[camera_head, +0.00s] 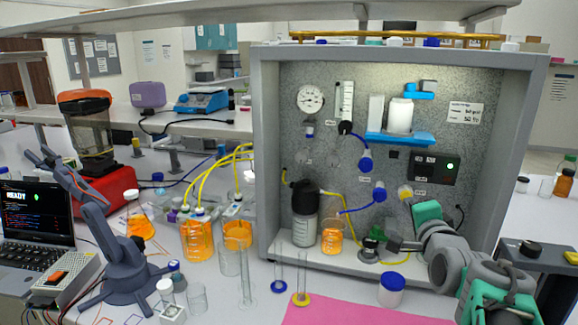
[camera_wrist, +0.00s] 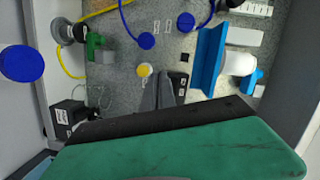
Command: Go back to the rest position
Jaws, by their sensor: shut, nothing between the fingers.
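My gripper (camera_head: 411,203) is at the lower right inside the open-fronted rig box, at the end of my grey arm. Its teal housing faces the camera and partly hides the fingers. In the wrist view, my gripper's grey fingers (camera_wrist: 158,85) are together and empty. They point toward the back panel, close beside a yellow knob (camera_wrist: 144,70). This knob also shows in the head view (camera_head: 405,192). I cannot tell whether the fingertips touch it.
Around my gripper are the black control box (camera_head: 431,168) with a green light, the blue shelf (camera_head: 398,138) with a white canister and the box's right wall (camera_head: 510,150). A blue-lidded jar (camera_head: 391,290) stands below, by a pink mat (camera_head: 350,315).

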